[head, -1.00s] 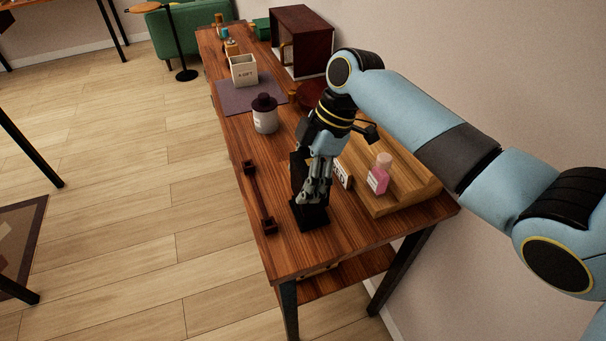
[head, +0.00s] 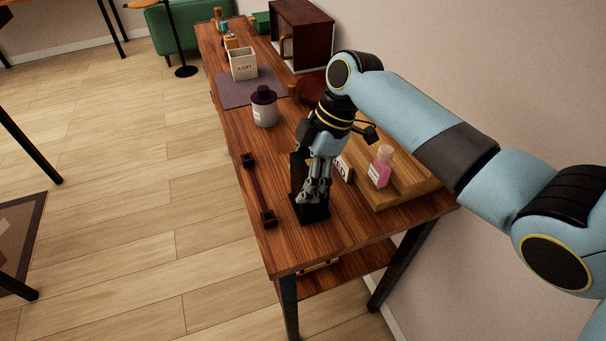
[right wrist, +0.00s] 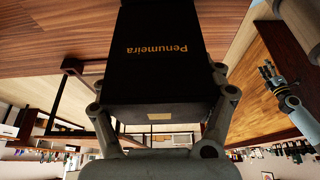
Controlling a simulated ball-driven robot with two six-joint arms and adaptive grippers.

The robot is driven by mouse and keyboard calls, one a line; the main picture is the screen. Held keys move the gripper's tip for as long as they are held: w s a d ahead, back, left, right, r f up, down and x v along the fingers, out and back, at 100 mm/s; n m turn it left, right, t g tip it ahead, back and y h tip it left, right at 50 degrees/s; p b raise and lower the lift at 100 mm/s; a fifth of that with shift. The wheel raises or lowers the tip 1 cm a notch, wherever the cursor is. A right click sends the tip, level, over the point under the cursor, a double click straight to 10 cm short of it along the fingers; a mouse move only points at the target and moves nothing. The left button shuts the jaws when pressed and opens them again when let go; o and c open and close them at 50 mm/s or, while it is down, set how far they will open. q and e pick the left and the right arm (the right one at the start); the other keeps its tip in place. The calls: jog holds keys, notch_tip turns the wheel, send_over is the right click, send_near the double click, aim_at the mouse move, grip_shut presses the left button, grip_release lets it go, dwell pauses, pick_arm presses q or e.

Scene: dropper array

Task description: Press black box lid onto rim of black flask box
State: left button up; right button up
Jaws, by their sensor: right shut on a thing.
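The black flask box (head: 313,212) stands on the near end of the wooden table in the head view. My right gripper (head: 316,195) is right above it and covers much of it. In the right wrist view, my right gripper (right wrist: 158,112) is shut on a black boxy piece (right wrist: 160,75) with upside-down gold lettering, its fingers along both sides. I cannot tell where lid and box meet, or whether the lid is seated. My left gripper (right wrist: 268,76) shows small at the right of the right wrist view; its opening is unclear.
A wooden stepped stand (head: 405,180) with a pink bottle (head: 380,168) is close to the right. A dark bar-shaped rack (head: 259,190) lies left. A white bottle with a dark cap (head: 264,107) stands farther back. The near table corner is clear.

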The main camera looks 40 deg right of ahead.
jog(key=shift+f, duration=0.35)
jog(key=o, duration=1.1)
jog(key=shift+o, duration=0.2)
jog(key=shift+r, duration=0.15)
